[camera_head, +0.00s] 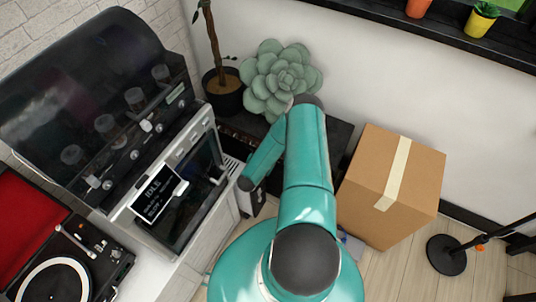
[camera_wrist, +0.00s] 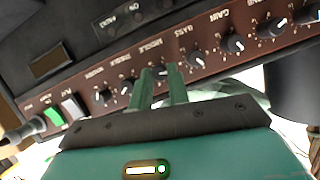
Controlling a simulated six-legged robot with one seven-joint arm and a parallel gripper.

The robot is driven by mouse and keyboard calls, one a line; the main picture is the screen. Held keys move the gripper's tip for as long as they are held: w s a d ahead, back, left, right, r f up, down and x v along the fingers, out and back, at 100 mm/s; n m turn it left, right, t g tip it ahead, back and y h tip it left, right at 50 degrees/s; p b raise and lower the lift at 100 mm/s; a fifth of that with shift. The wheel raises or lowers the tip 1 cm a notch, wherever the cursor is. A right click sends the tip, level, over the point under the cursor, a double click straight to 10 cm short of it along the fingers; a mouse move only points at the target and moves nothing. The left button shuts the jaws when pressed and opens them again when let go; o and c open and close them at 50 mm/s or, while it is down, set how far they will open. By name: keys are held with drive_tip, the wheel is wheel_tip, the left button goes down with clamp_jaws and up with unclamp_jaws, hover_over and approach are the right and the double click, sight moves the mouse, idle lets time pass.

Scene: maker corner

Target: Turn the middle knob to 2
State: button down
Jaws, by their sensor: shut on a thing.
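In the wrist view a brown amplifier panel (camera_wrist: 210,33) runs diagonally, with a row of dark knobs under white lettering. The middle knob (camera_wrist: 160,73) sits below the word MIDDLE, between the bass knob (camera_wrist: 196,57) and the treble knob (camera_wrist: 127,87). My gripper (camera_wrist: 160,74) has its two green fingers on either side of the middle knob and is shut on it. The fingers partly cover the knob and its scale, so I cannot read its setting. In the head view my arm shows, but the gripper and the knob row cannot be made out.
Neighbouring knobs, such as the gain knob (camera_wrist: 234,43), stand close on both sides. In the head view are a machine with an IDLE screen (camera_head: 157,193), a turntable (camera_head: 55,283), a succulent (camera_head: 280,78) and a cardboard box (camera_head: 370,190).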

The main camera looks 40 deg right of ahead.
drive_tip(key=shift+w+n+g, duration=0.15)
drive_tip(key=shift+n+g, duration=0.35)
drive_tip(key=shift+n, duration=0.2)
drive_tip(key=c, duration=1.3)
unclamp_jaws()
drive_tip(key=shift+c, duration=0.2)
drive_tip(key=shift+a+r, duration=0.1)
